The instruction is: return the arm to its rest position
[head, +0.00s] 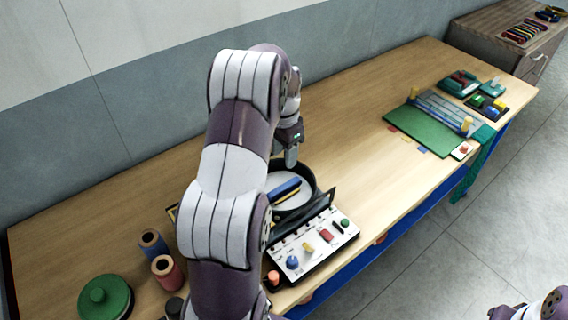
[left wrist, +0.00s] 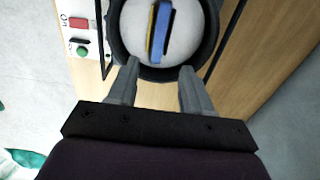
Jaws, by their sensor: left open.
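My left arm reaches in over the workbench (head: 345,120) in the head view. My left gripper (head: 291,158) is above the table by the far side of a round black-rimmed dish (head: 313,181). In the left wrist view the two fingers of the left gripper (left wrist: 158,88) are apart with nothing between them. The dish has a pale inside, and a blue and yellow bar (head: 285,190) lies in it; the bar also shows in the wrist view (left wrist: 161,32). A small part of my right arm shows at the bottom right of the head view; its gripper is out of view.
A control box (head: 318,245) with knobs stands against the dish at the front edge. Spools (head: 153,243) and a green lidded round thing (head: 105,298) are at the left. A green board (head: 432,135) and small trays lie at the right. The middle right of the table is clear.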

